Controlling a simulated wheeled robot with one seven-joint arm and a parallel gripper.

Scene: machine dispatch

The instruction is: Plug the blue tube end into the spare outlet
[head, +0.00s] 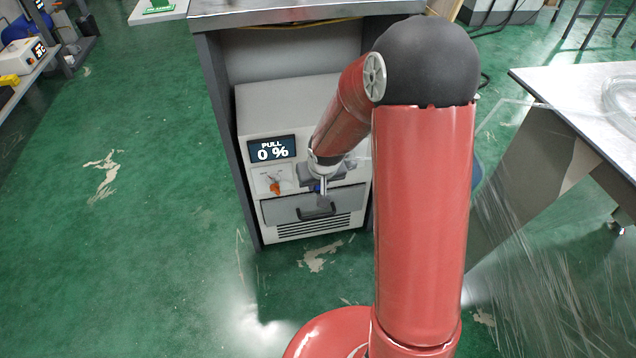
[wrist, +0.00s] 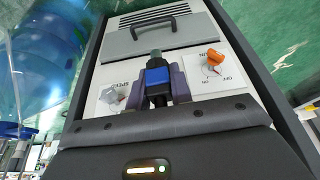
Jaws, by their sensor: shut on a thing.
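My gripper (wrist: 161,82) is shut on the blue tube end (wrist: 157,76), a blue-banded dark fitting with a grey tip. In the wrist view the tip points up the picture toward the drawer handle. The head view shows my gripper (head: 320,184) small, in front of the pale machine (head: 290,112) under a bench. I cannot make out the spare outlet; my arm and gripper cover part of the front.
A drawer handle (head: 317,212) juts from the machine's lower front. A grey knob (wrist: 113,97) sits left of the tube end in the wrist view. The bench frame (head: 222,120) closely surrounds the machine. A table (head: 570,85) stands right. Green floor left is clear.

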